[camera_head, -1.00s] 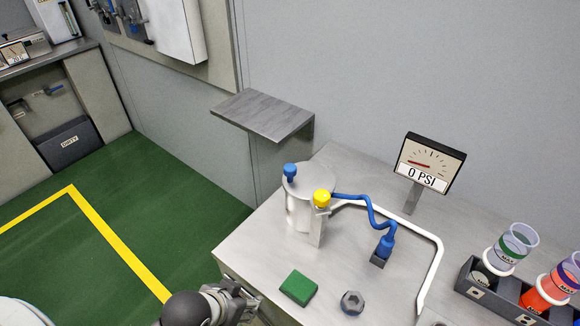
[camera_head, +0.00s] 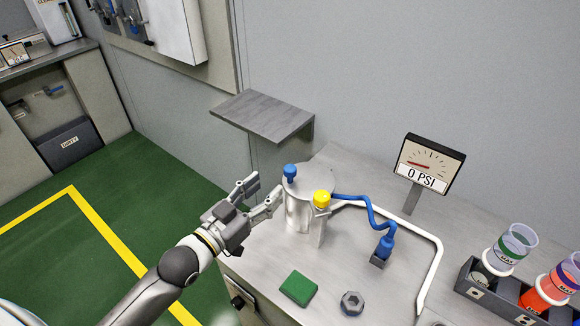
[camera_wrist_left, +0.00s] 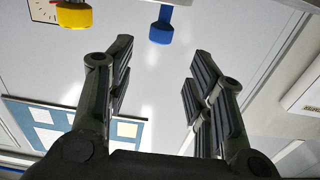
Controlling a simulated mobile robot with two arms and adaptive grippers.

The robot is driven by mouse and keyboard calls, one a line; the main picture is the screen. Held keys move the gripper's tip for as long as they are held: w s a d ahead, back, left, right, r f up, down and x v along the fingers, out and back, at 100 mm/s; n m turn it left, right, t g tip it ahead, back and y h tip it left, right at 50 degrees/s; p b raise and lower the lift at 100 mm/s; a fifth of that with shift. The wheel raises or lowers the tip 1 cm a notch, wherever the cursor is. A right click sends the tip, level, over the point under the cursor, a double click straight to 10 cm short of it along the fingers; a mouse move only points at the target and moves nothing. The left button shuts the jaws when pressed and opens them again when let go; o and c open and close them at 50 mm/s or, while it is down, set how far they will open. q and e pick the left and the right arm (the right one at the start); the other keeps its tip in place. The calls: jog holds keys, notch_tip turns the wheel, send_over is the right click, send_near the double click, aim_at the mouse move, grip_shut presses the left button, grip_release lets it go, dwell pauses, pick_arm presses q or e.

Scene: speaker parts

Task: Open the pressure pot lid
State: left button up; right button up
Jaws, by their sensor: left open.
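The pressure pot (camera_head: 297,214) is a silver cylinder on the metal bench, with its flat lid (camera_head: 312,181) on top. A blue knob (camera_head: 290,172) stands on the lid's left side. A yellow-capped post (camera_head: 322,199) stands at the pot's front right. My left gripper (camera_head: 264,196) is open and empty, just left of the pot, its fingers pointing toward it. In the left wrist view the blue knob (camera_wrist_left: 161,27) and yellow cap (camera_wrist_left: 74,16) show beyond the open fingers (camera_wrist_left: 160,85). I cannot tell whether a finger touches the pot. My right gripper is not in view.
A blue hose (camera_head: 370,212) runs from the pot to a blue fitting. A gauge reading 0 PSI (camera_head: 430,163) stands behind at right. A green block (camera_head: 299,288) and a grey nut (camera_head: 352,302) lie in front. A rack (camera_head: 478,283) with cups is at far right. A shelf (camera_head: 262,114) juts from the wall.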

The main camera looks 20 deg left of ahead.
aim_at(287, 170)
pick_arm(q)
jog(key=p+x, duration=0.2)
jog(key=x, duration=0.7)
jog(key=shift+w+d+f, duration=0.1)
jog(key=shift+w+d, duration=0.1)
jog(key=shift+w, duration=0.25)
jog(key=shift+c, duration=0.5)
grip_shut()
